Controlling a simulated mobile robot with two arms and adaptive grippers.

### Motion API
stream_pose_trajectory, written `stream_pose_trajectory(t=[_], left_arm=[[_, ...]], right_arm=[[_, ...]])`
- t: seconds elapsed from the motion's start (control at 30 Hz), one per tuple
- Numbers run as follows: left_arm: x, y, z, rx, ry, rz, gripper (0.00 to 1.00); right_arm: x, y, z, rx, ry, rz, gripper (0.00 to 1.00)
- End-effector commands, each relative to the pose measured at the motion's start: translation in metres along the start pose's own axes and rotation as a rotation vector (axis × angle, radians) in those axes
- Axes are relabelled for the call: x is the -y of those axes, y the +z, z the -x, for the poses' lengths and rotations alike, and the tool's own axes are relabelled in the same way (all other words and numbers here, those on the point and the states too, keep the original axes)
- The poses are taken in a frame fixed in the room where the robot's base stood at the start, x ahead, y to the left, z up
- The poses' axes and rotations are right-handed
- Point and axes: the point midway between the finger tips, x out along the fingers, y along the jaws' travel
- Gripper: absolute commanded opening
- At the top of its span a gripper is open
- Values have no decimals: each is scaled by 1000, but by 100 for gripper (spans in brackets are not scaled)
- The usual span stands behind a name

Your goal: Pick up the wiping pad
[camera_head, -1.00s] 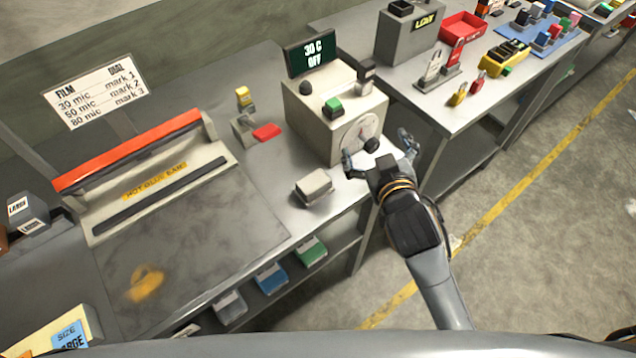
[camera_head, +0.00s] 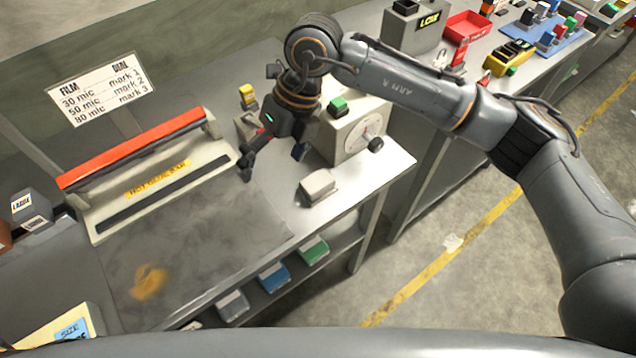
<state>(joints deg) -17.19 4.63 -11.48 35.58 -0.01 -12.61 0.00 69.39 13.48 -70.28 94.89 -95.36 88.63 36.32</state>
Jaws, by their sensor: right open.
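The wiping pad (camera_head: 318,183), a pale grey-white block with a darker underside, lies on the metal bench near its front edge, right of the dark worn plate. My right gripper (camera_head: 273,165) is open and empty. It points down above the bench, left of and behind the pad, apart from it. One dark finger is over the back right corner of the plate, the other is nearer the control box. My left gripper is out of view.
The sealer with a red-orange bar (camera_head: 130,150) stands left of my gripper. The control box with a dial (camera_head: 360,140) stands behind the pad. The dark plate (camera_head: 200,240) carries a yellow smear (camera_head: 148,281).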

Motion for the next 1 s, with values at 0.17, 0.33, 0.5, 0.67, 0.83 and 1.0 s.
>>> stream_pose_trajectory(t=[0.17,0.33,0.5,0.67,0.83,1.0], left_arm=[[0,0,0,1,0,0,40],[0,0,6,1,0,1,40],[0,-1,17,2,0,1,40],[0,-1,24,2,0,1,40],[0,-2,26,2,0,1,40],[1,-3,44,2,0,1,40]], right_arm=[[67,-5,33,-67,-321,-67,97],[84,-9,30,-86,-380,-86,97],[94,-12,0,-87,-375,-86,97],[104,-15,-26,-85,-374,-84,97],[108,-16,-39,-83,-374,-81,97],[113,-17,-54,-86,-372,-83,97]])
